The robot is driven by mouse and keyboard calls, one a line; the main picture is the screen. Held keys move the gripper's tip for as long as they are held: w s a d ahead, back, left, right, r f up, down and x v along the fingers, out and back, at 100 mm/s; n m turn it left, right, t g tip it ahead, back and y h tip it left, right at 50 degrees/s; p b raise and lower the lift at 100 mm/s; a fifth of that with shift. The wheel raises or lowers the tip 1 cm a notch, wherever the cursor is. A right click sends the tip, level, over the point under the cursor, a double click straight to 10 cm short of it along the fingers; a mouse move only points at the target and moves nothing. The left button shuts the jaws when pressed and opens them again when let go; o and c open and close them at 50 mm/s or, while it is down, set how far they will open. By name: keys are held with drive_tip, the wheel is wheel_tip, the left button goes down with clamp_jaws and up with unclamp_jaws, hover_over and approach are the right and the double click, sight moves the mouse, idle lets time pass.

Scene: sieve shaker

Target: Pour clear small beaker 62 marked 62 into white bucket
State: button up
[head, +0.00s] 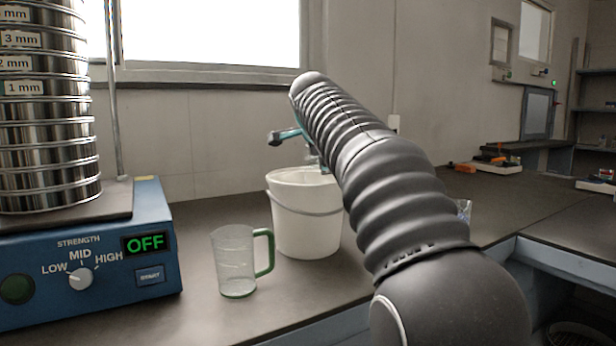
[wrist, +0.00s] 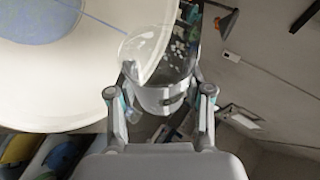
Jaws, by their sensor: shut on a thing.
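The white bucket (head: 303,232) stands upright on the bench behind the green-handled jug. In the wrist view its pale rim and inside (wrist: 88,75) fill the upper left, with a bluish round patch inside. My gripper (wrist: 162,95) is shut on a clear small beaker (wrist: 160,72), one finger on each side of it. The beaker overlaps the bucket's rim in the wrist view and looks tilted. Its marking cannot be read and I cannot tell what it contains.
A clear jug with a green handle (head: 235,262) stands in front of the bucket. The blue sieve shaker (head: 90,255) with its steel sieve stack (head: 45,110) is at left, its display reading OFF. A clear vessel (head: 463,210) shows partly behind my arm.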

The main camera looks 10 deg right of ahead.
drive_tip(key=shift+r, duration=0.1)
drive_tip(key=shift+d, duration=0.1)
drive_tip(key=shift+d+f+m+y+p, duration=0.15)
drive_tip(key=shift+f+m+y+p, duration=0.1)
drive_tip(key=shift+m+y+p, duration=0.25)
drive_tip(key=shift+a+f+m+y, duration=0.25)
drive_tip(key=shift+f+y, duration=0.3)
drive_tip(key=shift+y, duration=0.35)
drive_tip(key=shift+g, duration=0.3)
